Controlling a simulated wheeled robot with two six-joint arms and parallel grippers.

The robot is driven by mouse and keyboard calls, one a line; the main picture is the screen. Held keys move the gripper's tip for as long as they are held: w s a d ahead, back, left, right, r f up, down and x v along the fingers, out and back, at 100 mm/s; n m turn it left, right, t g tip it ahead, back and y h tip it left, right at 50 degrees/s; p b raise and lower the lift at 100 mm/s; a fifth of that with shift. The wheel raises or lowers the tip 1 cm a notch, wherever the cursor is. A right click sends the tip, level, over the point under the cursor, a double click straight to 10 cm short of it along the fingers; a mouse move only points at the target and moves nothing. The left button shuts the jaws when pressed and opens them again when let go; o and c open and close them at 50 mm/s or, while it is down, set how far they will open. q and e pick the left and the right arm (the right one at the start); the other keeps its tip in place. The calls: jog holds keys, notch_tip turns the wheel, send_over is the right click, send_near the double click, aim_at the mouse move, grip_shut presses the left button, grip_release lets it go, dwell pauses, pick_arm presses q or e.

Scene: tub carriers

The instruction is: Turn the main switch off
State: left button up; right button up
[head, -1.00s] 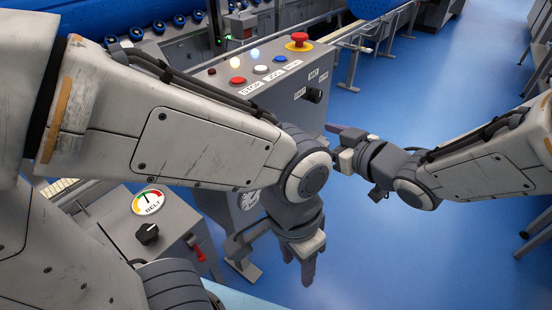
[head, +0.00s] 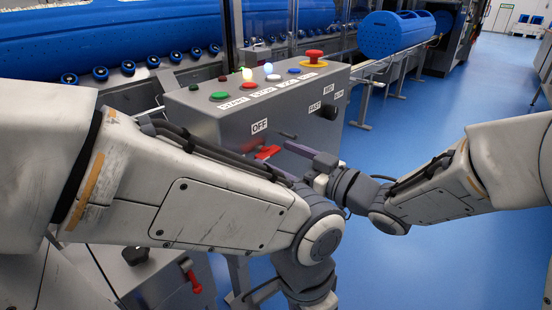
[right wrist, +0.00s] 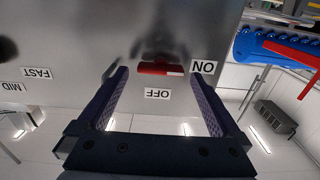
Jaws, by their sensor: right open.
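The main switch is a red handle (head: 267,152) on the side face of the grey control box (head: 205,120), below an OFF label (head: 260,126). In the right wrist view the handle (right wrist: 160,68) lies level in the picture, its pale end toward the ON label (right wrist: 203,67); the OFF label (right wrist: 157,94) is below it. My right gripper (head: 298,144) is open and faces the switch from the right. In the wrist view its two fingers stand either side of the handle, apart from it. My left arm crosses in front of the box; its fingers are beyond the bottom edge.
The box top carries several buttons, lamps and a red emergency knob (head: 314,55). A black selector (head: 329,111) with speed labels is right of the switch. A smaller box with a red lever (head: 192,279) is below my left arm. Blue floor lies clear at the right.

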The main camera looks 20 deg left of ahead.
jog(key=shift+x, duration=1)
jog(key=c, duration=1.3)
jog(key=shift+o, duration=0.2)
jog(key=shift+r+m+p, duration=0.15)
jog(key=shift+m+p, duration=0.25)
jog(key=shift+p, duration=0.3)
jog(key=m+p, duration=0.4)
jog(key=p, duration=0.1)
jog(key=m+p, duration=0.4)
jog(key=p, duration=0.1)
jog(key=m+p, duration=0.5)
jog(key=shift+w+d, duration=0.2)
jog(key=shift+w, duration=0.05)
jog(key=shift+f+m+p, duration=0.15)
jog(key=shift+m+p, duration=0.75)
jog(key=shift+m, duration=0.15)
jog(key=shift+f+m+p, duration=0.15)
jog(key=shift+m+p, duration=0.7)
jog(key=shift+m, duration=0.2)
jog(key=o, duration=1.3)
jog(key=shift+c, duration=0.2)
